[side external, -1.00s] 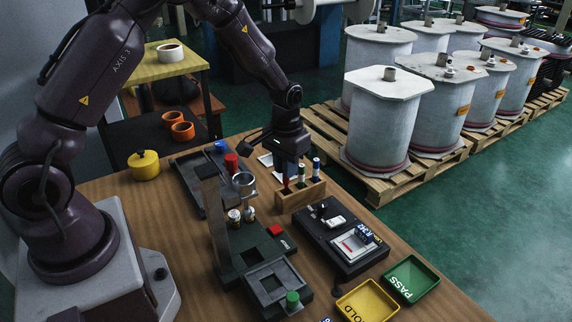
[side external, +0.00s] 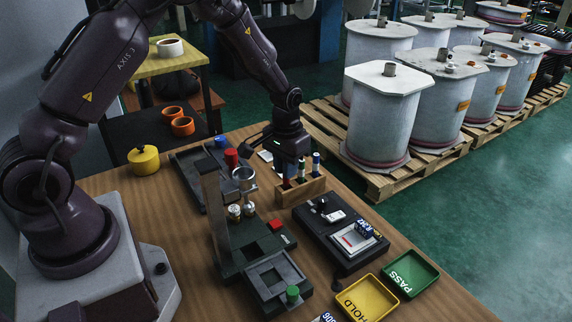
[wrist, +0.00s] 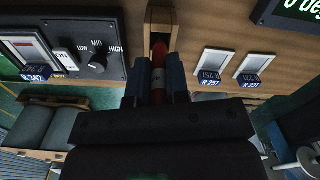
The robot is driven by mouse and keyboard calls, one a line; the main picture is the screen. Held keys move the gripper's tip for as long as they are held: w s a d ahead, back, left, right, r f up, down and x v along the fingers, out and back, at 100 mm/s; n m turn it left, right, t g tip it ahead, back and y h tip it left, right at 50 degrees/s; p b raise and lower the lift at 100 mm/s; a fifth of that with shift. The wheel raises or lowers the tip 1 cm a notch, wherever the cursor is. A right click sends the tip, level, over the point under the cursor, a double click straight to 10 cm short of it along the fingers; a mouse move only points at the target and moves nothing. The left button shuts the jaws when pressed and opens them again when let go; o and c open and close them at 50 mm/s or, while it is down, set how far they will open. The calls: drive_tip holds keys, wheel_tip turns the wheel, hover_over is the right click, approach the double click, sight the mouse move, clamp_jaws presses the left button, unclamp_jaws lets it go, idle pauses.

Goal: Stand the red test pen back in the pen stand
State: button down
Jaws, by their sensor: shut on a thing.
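The red test pen (side external: 286,183) is upright in my gripper (side external: 288,172), at the left end of the wooden pen stand (side external: 303,194). In the wrist view the red pen (wrist: 159,73) sits between the two blue-grey fingers of my gripper (wrist: 157,82). Its far end lines up with a dark opening in the pen stand (wrist: 162,16). I cannot tell how deep the pen reaches into the stand.
A black device with a knob (side external: 338,238) lies in front of the stand. A dark post fixture (side external: 214,215) rises to the left. The yellow tray (side external: 367,300) and green tray (side external: 410,273) are near the front edge. A red-capped item (side external: 231,158) stands behind left.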

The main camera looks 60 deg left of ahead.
drive_tip(key=shift+f, duration=0.25)
drive_tip(key=shift+f, duration=0.75)
drive_tip(key=shift+c, duration=2.3)
unclamp_jaws()
drive_tip(key=shift+r, duration=3.5)
drive_tip(key=shift+s, duration=0.15)
